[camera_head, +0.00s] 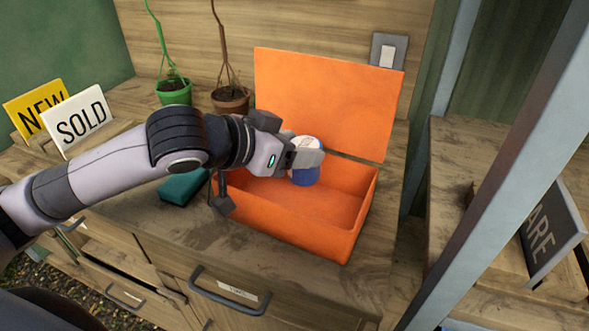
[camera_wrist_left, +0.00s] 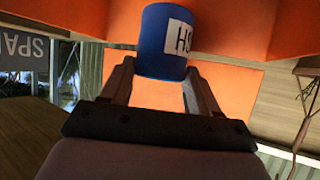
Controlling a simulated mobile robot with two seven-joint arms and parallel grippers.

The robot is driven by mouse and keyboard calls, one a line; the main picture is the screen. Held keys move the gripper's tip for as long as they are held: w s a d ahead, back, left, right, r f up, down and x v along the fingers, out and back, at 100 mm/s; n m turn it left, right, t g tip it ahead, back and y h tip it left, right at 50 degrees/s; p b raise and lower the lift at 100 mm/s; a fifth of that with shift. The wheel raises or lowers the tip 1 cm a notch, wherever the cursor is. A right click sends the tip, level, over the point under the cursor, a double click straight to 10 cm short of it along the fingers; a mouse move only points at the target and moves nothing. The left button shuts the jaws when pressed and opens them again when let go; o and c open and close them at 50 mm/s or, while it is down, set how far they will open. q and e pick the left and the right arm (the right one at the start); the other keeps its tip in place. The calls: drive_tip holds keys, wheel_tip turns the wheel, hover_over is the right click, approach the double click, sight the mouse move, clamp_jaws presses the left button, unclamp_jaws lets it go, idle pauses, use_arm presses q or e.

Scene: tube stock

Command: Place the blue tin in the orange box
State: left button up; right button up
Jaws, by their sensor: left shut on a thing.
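In the left wrist view the blue tin (camera_wrist_left: 163,42) shows a white label and sits between my fingers. My left gripper (camera_head: 308,158) is shut on the tin, and it also shows in the left wrist view (camera_wrist_left: 158,82). The orange box (camera_head: 300,237) stands open on the wooden counter, its lid (camera_head: 325,100) raised at the back. Whether the tin touches the box floor cannot be told. My right gripper is not in view.
A green potted plant (camera_head: 173,90) and a brown potted plant (camera_head: 230,98) stand behind. NEW (camera_head: 35,108) and SOLD (camera_head: 80,117) signs are at the left. A teal item (camera_head: 184,187) lies left of the box. A metal post (camera_head: 495,165) rises at the right.

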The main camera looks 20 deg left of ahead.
sight(291, 171)
use_arm(q)
drive_tip(key=shift+f, duration=2.35)
drive_tip(key=shift+f+b, duration=0.25)
drive_tip(key=shift+b, duration=0.1)
drive_tip(key=o, duration=1.1)
drive_tip(key=shift+r, duration=0.1)
drive_tip(key=shift+o, duration=0.2)
